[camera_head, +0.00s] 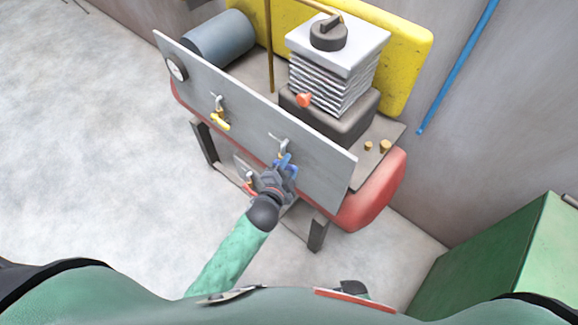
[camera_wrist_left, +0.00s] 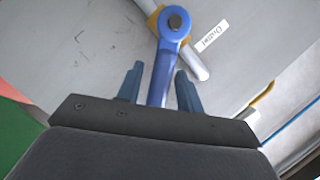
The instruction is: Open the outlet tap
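The outlet tap has a blue lever handle (camera_head: 286,162) on the front of the grey panel, and it also shows in the left wrist view (camera_wrist_left: 170,45). A white label reading "Outlet" (camera_wrist_left: 212,36) sits beside it. The lever lies at an angle across its grey pipe (camera_wrist_left: 197,66). My left gripper (camera_head: 280,176) is at the lever; in the wrist view its two fingers (camera_wrist_left: 160,88) stand either side of the lever with a gap on each side. The lever's lower end is hidden behind the gripper body. I see no right gripper.
A red-handled tap (camera_head: 249,187) is low, close to my left wrist. A green cabinet (camera_head: 490,260) stands at the right. Open floor (camera_head: 90,150) lies to the left.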

